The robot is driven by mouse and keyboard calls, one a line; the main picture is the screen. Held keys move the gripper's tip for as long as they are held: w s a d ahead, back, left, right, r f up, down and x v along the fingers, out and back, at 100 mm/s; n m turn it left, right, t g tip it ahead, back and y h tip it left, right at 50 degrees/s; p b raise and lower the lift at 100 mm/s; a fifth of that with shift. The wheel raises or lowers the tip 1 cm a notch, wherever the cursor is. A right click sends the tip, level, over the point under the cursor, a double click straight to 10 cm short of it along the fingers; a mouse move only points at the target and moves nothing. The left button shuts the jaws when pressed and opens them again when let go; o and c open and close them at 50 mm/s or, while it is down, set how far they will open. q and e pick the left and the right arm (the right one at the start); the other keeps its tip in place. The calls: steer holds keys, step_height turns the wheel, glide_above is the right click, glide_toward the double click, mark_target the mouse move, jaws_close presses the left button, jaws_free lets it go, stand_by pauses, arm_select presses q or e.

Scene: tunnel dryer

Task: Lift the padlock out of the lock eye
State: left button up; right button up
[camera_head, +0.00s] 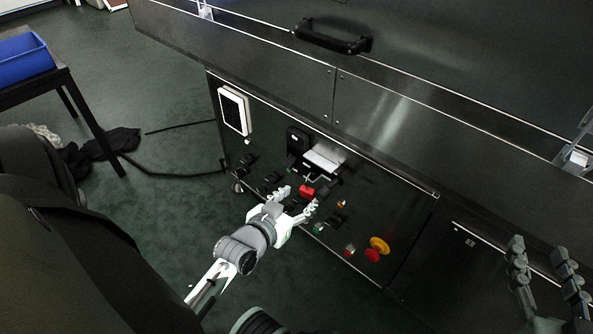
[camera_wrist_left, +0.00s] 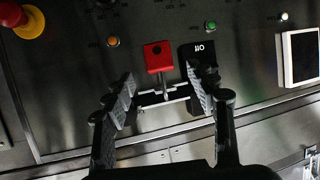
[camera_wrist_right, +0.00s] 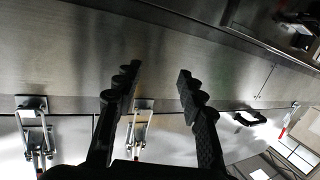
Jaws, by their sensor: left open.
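The red padlock (camera_head: 307,191) hangs at the dark control panel, below a light metal piece (camera_head: 324,157). In the left wrist view the padlock (camera_wrist_left: 158,55) shows its red body and a thin shackle at a metal bar (camera_wrist_left: 164,97); the lock eye itself is hard to make out. My left gripper (camera_head: 296,200) is open in front of the panel. Its fingers stand on either side of the padlock's line, apart from the red body. My right gripper (camera_head: 540,254) is open and empty at the lower right, far from the padlock; it also shows in the right wrist view (camera_wrist_right: 158,73).
The panel carries a white-framed screen (camera_head: 235,109), several knobs and lamps, and a red-and-yellow emergency stop (camera_head: 376,248). A black switch plate (camera_wrist_left: 198,55) sits close beside the padlock. A black handle (camera_head: 332,38) juts out above. Metal latches (camera_wrist_right: 143,130) lie near my right gripper.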

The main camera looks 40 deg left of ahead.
mark_target(306, 193)
arm_select(q)
steer(key=shift+b+x, duration=0.5)
steer(key=shift+x, duration=2.3)
arm_select(e)
step_height(306, 193, up, 6)
steer(key=a+t+y, duration=0.1)
steer(key=a+t, duration=0.1)
steer(key=shift+s+a+f+t+y, duration=0.2)
steer(key=shift+s+t+y, duration=0.05)
steer(key=shift+t+y, duration=0.15)
arm_select(q)
steer(key=c, duration=1.2)
steer(key=o, duration=0.5)
steer(key=shift+c, duration=0.2)
steer(key=c, duration=0.3)
